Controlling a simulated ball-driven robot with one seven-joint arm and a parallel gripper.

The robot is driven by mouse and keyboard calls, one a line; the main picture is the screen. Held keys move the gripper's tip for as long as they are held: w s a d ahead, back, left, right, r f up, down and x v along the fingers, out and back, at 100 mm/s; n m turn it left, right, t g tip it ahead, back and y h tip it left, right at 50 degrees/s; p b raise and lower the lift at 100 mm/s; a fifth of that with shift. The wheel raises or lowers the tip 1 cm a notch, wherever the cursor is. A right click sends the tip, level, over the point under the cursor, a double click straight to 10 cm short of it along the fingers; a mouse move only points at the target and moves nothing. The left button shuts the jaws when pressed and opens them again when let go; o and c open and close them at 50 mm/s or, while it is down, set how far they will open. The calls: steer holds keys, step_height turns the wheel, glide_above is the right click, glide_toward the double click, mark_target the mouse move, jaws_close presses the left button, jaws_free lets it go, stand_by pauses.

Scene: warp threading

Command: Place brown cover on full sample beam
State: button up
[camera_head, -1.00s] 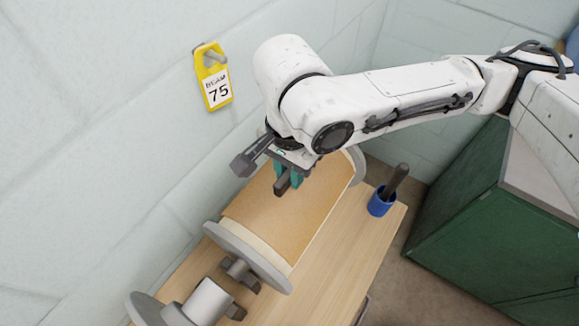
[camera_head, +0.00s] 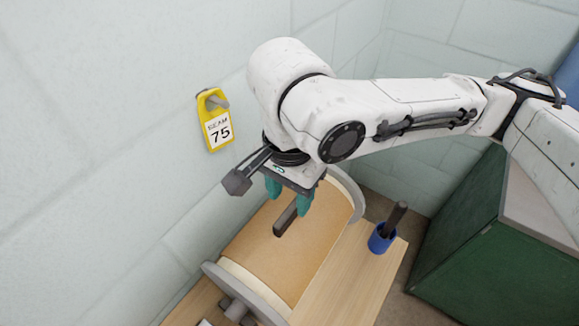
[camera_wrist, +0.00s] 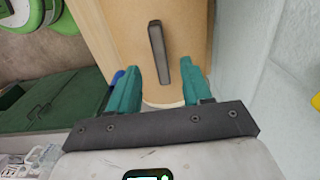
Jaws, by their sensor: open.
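The brown cover (camera_head: 262,257) lies over the full sample beam, curved around its top, with a dark handle (camera_head: 286,215) standing up in its middle. The beam's grey end flanges show at the near end (camera_head: 235,288) and far end (camera_head: 347,189). My gripper (camera_head: 288,203) is above the cover, open and empty, its two teal fingers apart. In the wrist view the handle (camera_wrist: 158,52) lies ahead of the space between the fingers (camera_wrist: 159,85), touching neither. A pale strip of the beam (camera_head: 256,286) shows at the near edge of the cover.
A blue cup (camera_head: 381,239) with a dark-handled tool stands on the wooden table (camera_head: 335,265) right of the beam. A yellow tag reading "BEAM 75" (camera_head: 216,121) hangs on the wall at left. A green cabinet (camera_head: 465,240) stands at right.

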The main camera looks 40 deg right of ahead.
step_height(320, 180, up, 7)
steer(key=shift+f, duration=0.15)
stand_by(0.7)
